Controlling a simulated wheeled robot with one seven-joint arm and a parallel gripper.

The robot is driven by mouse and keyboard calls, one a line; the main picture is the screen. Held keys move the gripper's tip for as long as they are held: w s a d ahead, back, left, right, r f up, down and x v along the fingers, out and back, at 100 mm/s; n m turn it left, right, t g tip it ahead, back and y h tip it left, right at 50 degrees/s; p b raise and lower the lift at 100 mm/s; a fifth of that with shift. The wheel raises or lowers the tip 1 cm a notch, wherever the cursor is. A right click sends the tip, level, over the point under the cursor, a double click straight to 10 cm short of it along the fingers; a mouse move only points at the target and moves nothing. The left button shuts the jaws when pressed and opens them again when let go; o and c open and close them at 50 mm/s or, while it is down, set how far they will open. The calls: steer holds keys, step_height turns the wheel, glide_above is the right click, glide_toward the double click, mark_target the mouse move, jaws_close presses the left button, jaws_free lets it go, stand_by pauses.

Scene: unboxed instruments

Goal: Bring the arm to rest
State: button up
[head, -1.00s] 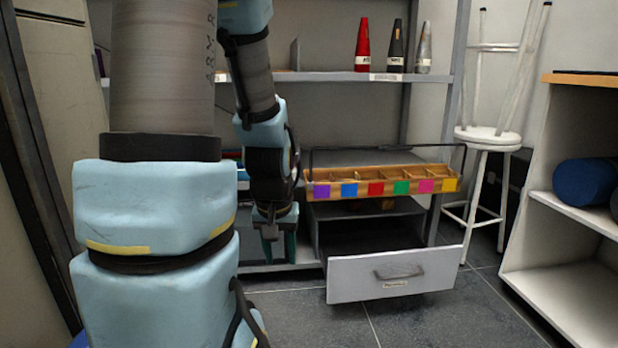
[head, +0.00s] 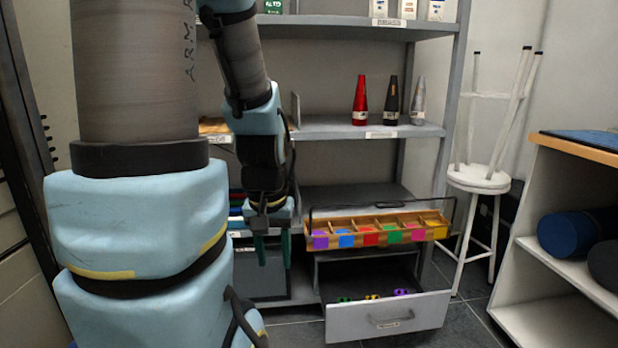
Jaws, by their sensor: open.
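My arm fills the left of the head view and reaches down in front of the grey shelf unit. My gripper (head: 272,247) hangs pointing down, its two green fingers apart with nothing seen between them. It is left of the wooden tray (head: 375,232) with colored compartments and left of the open drawer (head: 388,317). It appears apart from both.
The grey drawer stands pulled out, with several small colored items (head: 372,297) inside. Three cones (head: 390,101) stand on the shelf above. A white stool (head: 478,182) and a side shelf with a blue roll (head: 577,231) are at the right.

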step_height(320, 180, up, 18)
steer(key=p, duration=1.5)
steer(key=shift+p, duration=0.3)
